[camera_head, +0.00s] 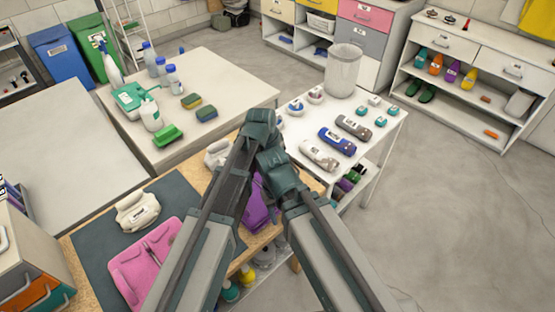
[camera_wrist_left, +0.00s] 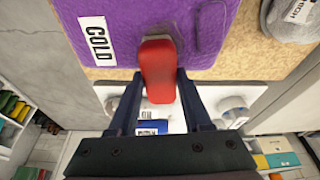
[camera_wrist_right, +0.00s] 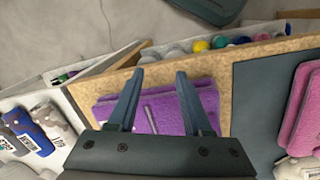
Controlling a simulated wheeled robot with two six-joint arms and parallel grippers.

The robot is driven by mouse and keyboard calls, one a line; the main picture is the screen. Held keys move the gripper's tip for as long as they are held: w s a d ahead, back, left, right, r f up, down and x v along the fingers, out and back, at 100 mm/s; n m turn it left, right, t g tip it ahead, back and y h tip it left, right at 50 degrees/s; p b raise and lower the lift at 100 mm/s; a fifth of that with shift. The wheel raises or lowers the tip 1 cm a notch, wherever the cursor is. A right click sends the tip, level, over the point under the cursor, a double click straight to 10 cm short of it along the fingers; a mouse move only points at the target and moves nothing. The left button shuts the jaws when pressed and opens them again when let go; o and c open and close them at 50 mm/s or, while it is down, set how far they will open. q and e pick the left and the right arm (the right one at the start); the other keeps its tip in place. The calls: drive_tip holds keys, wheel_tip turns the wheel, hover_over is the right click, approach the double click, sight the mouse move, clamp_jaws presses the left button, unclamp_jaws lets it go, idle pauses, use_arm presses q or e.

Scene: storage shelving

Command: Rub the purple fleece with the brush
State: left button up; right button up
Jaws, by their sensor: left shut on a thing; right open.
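The purple fleece (camera_head: 258,208) lies folded on the wooden-edged table, partly hidden by my arms in the head view.
A pink fleece (camera_head: 140,268) and a white labelled item (camera_head: 137,211) lie on the dark mat (camera_head: 92,238) to the left. A white shelf unit (camera_head: 300,125) with rolled items stands behind the table. A table with bottles and sponges (camera_head: 207,113) is at the back left.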

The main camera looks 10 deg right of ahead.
use_arm(q)
drive_tip(key=shift+s+a+f, duration=0.15)
drive_tip(key=shift+s+a, duration=0.9)
drive_tip(key=shift+a, duration=0.25)
drive_tip(key=shift+s+a, duration=0.1)
drive_tip(key=shift+s+a, duration=0.45)
drive_tip(key=shift+a, duration=0.2)
drive_tip(key=shift+s+a, duration=0.45)
drive_tip(key=shift+a, duration=0.15)
drive_tip(key=shift+w, duration=0.1)
drive_tip(key=shift+w+d, duration=1.1)
drive_tip(key=shift+d, duration=0.2)
drive_tip(key=shift+d, duration=0.1)
drive_tip(key=shift+w+d, duration=1)
drive_tip(key=shift+d, duration=0.25)
